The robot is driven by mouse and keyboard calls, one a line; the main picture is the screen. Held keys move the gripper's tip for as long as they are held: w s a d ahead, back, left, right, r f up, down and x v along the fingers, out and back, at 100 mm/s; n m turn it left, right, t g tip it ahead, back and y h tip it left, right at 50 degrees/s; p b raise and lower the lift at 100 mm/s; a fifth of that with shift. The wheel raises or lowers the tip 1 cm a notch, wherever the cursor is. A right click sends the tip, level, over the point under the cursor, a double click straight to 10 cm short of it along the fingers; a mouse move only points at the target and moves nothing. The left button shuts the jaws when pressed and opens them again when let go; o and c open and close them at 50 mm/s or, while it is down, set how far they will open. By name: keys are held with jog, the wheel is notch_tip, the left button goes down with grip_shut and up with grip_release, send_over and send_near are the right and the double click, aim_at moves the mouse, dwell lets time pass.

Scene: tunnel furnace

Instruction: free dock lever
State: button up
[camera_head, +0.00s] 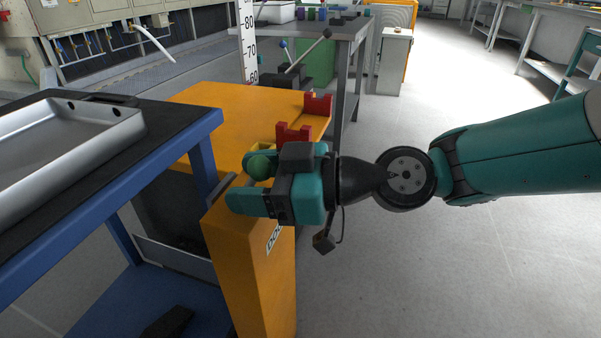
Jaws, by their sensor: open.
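I cannot tell whether either finger touches the knob. The lever's shaft is hidden behind my gripper.
A blue-framed table (206,125) with a metal tray (136,125) stands at the left, close to the post. An orange table (215,97) with red brackets (293,134) is behind the gripper. A grey bench (350,35) stands farther back. The floor at the right is clear.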

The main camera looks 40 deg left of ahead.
jog(key=p+v, duration=0.3)
jog(key=v, duration=1.4)
jog(key=shift+d, duration=0.2)
jog(key=shift+r, duration=0.2)
jog(key=s+d+m+t+h, duration=0.45)
jog(key=d+m, duration=0.35)
jog(key=d, duration=0.4)
jog(key=s+d+m+t+h, duration=0.35)
jog(key=d+m+h, duration=0.25)
jog(key=d+m, duration=0.45)
notch_tip(320, 180, up, 36)
jog(key=d+n+p, duration=0.1)
jog(key=d+p, duration=0.1)
jog(key=p, duration=3.4)
jog(key=shift+s+g, duration=0.2)
jog(key=shift+g, duration=0.2)
jog(key=shift+d, duration=0.1)
